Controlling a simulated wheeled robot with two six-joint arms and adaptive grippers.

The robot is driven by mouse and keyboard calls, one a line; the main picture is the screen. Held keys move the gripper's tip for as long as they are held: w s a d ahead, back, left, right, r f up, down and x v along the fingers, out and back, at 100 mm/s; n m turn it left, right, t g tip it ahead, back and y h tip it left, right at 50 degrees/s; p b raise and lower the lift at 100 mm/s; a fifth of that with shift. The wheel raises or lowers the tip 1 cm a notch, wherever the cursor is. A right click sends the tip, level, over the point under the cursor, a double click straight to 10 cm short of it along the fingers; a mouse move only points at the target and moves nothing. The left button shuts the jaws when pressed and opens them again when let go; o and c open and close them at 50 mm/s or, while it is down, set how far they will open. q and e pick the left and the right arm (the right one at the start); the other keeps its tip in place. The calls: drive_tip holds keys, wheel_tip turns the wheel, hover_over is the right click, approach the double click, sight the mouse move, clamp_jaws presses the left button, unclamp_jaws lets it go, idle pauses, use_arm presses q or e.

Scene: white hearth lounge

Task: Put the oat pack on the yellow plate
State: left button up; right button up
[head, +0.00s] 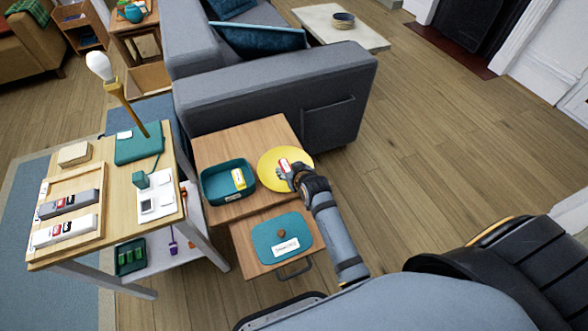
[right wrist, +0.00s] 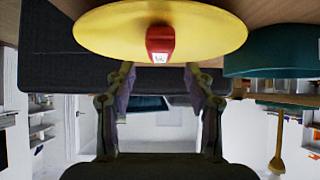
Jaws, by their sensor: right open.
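The yellow plate (head: 268,171) lies on the wooden side table. In the right wrist view the plate (right wrist: 105,32) is at the top, upside down. A small red pack with a white label (head: 284,163), likely the oat pack, rests on the plate; its print is too small to read. It also shows in the right wrist view (right wrist: 160,42). My right gripper (head: 286,174) is at the plate's near right edge, close beside the pack. In the wrist view its fingers (right wrist: 159,75) are apart with nothing between them. My left gripper is out of view.
A teal bin (head: 208,193) holding a yellow-and-white pack (head: 239,179) stands left of the plate. A teal lid (head: 270,243) lies on the open drawer. A grey sofa (head: 290,95) stands behind; a desk (head: 122,195) is at left. The floor at right is clear.

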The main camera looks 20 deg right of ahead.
drive_tip(key=p+v, duration=0.1)
drive_tip(key=v, duration=0.5)
drive_tip(key=shift+s+r, duration=0.2)
drive_tip(key=shift+s, duration=0.05)
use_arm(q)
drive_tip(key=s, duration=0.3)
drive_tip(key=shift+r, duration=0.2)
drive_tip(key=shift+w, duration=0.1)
use_arm(e)
drive_tip(key=shift+f, duration=0.1)
